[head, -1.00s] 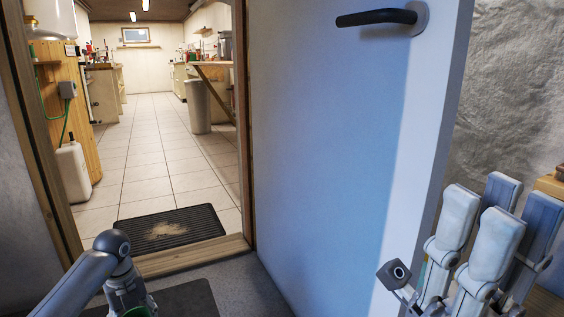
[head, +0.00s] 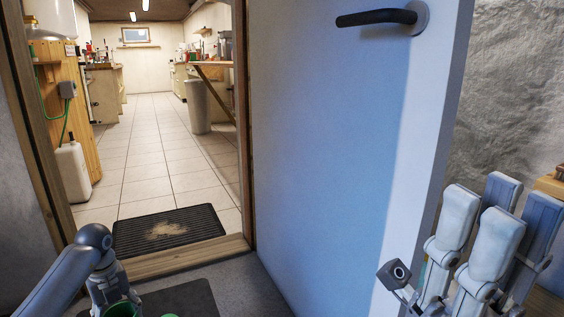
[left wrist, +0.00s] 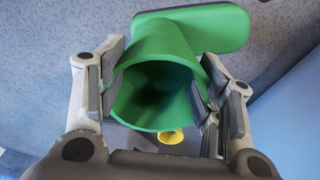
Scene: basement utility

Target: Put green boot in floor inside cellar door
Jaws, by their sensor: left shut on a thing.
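My left gripper (left wrist: 160,95) is shut on the green boot (left wrist: 197,28), gripping its shaft by the opening, with the sole end pointing away. In the head view the boot's rim (head: 122,309) shows at the bottom edge below my left gripper (head: 112,298); most of the boot is out of frame. The cellar door (head: 330,150) stands open on the right. Through the doorway lies the tiled floor (head: 150,155), beyond the wooden sill. My right gripper (head: 483,235) is at the lower right, open and empty, in front of the door's edge.
A dark ribbed mat (head: 168,230) with a dirt patch lies just inside the wooden sill (head: 190,257). A white canister (head: 72,172) stands inside at left, a bin (head: 198,107) farther back. Another dark mat (head: 190,298) lies outside. A small yellow thing (left wrist: 171,137) shows below the boot.

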